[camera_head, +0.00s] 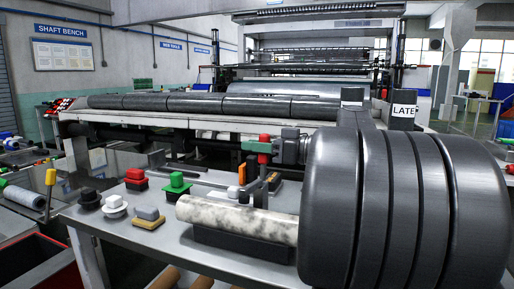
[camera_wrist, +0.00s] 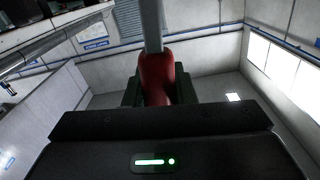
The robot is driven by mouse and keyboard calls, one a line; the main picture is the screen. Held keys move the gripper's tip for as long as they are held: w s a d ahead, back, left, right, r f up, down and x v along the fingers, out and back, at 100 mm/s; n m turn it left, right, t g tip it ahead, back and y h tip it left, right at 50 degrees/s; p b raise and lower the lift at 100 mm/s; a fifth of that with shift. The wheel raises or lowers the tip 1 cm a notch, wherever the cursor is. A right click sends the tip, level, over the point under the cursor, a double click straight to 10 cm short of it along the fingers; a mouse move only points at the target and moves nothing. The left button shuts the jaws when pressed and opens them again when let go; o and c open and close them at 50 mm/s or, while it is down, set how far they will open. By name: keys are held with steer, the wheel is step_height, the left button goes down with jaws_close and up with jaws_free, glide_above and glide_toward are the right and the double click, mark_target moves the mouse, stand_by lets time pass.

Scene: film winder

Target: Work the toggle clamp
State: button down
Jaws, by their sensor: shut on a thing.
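In the wrist view, my gripper (camera_wrist: 158,88) has its two dark fingers on either side of a red handle (camera_wrist: 157,70), shut on it. A grey metal bar (camera_wrist: 152,25) runs from the handle's end up out of the picture. I take this red grip and bar for the toggle clamp's lever. The rest of the clamp is hidden.
A steel bench (camera_head: 130,228) carries red (camera_head: 136,178), green (camera_head: 177,180) and white (camera_head: 115,204) buttons. A mottled pale roll (camera_head: 235,217) lies on it, left of large dark cylinders (camera_head: 385,205) that block the right side. The winder's long dark roller (camera_head: 200,104) spans behind.

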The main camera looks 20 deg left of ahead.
steer(key=c, duration=1.2)
jaws_free()
steer(key=d+p, duration=0.2)
steer(key=d, duration=1.1)
steer(key=shift+s+d, duration=0.25)
steer(key=shift+d, duration=0.15)
